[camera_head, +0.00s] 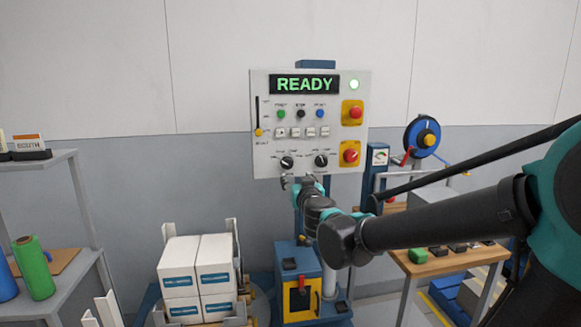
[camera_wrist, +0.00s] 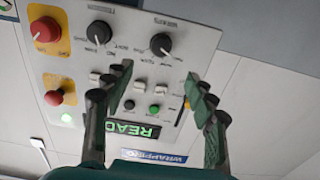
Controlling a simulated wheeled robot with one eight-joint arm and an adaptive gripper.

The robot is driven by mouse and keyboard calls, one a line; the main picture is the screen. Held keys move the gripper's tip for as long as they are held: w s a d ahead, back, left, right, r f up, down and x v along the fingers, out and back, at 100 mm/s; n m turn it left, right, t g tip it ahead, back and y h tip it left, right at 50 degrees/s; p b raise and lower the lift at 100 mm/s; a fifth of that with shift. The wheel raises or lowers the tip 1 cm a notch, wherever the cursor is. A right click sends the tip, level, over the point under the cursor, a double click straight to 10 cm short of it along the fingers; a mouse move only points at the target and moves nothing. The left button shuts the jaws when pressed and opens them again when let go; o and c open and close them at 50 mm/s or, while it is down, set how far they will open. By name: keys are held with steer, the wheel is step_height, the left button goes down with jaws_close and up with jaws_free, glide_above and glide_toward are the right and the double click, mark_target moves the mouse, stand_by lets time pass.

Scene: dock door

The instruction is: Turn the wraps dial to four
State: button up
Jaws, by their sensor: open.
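The control panel (camera_head: 262,95) is a pale upright board with a lit READY display (camera_head: 305,84). Two black dials sit side by side low on it. The left one, the wraps dial (camera_head: 287,162), is on the right in the upside-down wrist view (camera_wrist: 161,44), by what seems to be the WRAPS label. Its numbers are too small to read. The other dial (camera_head: 321,161) also shows in the wrist view (camera_wrist: 99,32). My gripper (camera_head: 303,183) is just below the dials in the head view. In the wrist view its fingers (camera_wrist: 160,76) are spread, with nothing between them.
Red stop buttons (camera_head: 350,152) and several small push buttons (camera_head: 295,132) share the panel. A slider (camera_head: 258,131) is at its left edge. White boxes (camera_head: 180,263) are stacked lower left. A workbench (camera_head: 435,263) and a blue reel (camera_head: 421,137) stand at right.

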mark_target(288, 165)
steer(key=x, duration=1.4)
steer(key=shift+s, duration=0.1)
steer(key=c, duration=1.2)
steer(key=shift+o, duration=0.2)
